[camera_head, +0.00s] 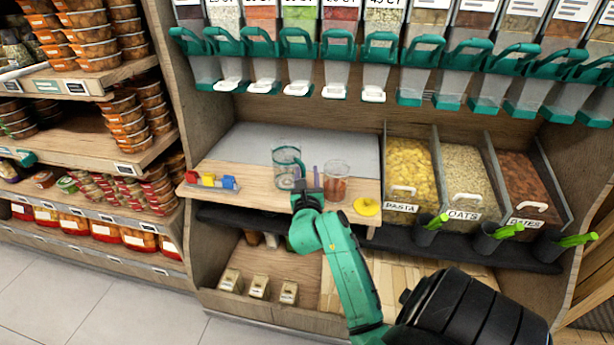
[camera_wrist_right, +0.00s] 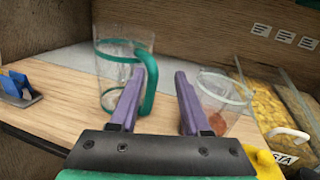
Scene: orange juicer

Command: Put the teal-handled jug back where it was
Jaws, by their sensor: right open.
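The teal-handled jug (camera_head: 286,166) is clear and stands upright on the wooden shelf. In the right wrist view the jug (camera_wrist_right: 112,70) is at the left, with its teal handle (camera_wrist_right: 147,75) turned towards my right gripper. My right gripper (camera_head: 311,186) is open. In the right wrist view its purple fingers (camera_wrist_right: 161,92) are apart, and the left one overlaps the handle in the picture; I cannot tell whether they touch. My left gripper is not in view.
A clear cup (camera_head: 335,184) with reddish-brown contents stands just right of my gripper. A yellow lid-like item (camera_head: 366,206) lies at the shelf's right end. Dispensers with teal handles (camera_head: 299,42) hang above. A pasta bin (camera_head: 409,170) is at the right.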

